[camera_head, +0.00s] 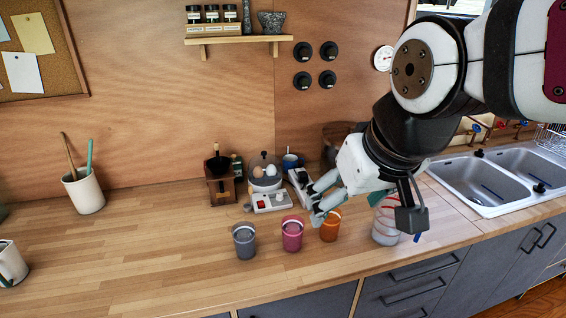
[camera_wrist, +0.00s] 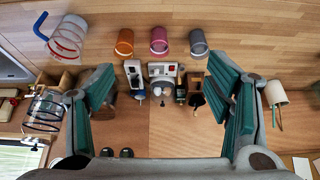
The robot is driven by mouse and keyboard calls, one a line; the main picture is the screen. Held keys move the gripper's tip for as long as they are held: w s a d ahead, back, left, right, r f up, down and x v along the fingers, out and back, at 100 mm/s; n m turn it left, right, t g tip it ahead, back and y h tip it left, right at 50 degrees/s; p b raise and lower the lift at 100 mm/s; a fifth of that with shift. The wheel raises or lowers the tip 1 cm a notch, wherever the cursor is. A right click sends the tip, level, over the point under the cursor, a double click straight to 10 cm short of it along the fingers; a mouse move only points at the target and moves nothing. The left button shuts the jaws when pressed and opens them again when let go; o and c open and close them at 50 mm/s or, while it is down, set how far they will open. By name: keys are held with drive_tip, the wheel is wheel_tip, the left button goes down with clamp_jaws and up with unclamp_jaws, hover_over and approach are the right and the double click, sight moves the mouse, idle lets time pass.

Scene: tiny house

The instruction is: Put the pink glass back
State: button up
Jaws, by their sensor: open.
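The pink glass (camera_head: 292,236) stands upright on the wooden counter, between a grey glass (camera_head: 244,241) on its left and an orange glass (camera_head: 330,226) on its right. In the wrist view, the pink glass (camera_wrist: 159,42) shows at the top, between the orange glass (camera_wrist: 125,43) and the grey glass (camera_wrist: 198,43). My gripper (camera_head: 318,207) is in the air behind and above the pink and orange glasses. Its teal-padded fingers (camera_wrist: 165,75) are wide apart with nothing between them. No glass is hidden completely.
An egg cooker (camera_head: 266,178) and a coffee grinder (camera_head: 221,182) stand behind the glasses. A clear jug with red bands (camera_head: 385,228) stands right of the orange glass, partly behind my arm. A utensil crock (camera_head: 84,191) is at left. The counter left of the grey glass is free.

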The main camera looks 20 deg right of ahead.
drive_tip(key=s, duration=0.5)
drive_tip(key=shift+s+r, duration=0.2)
drive_tip(key=shift+r, duration=0.2)
idle(0.9)
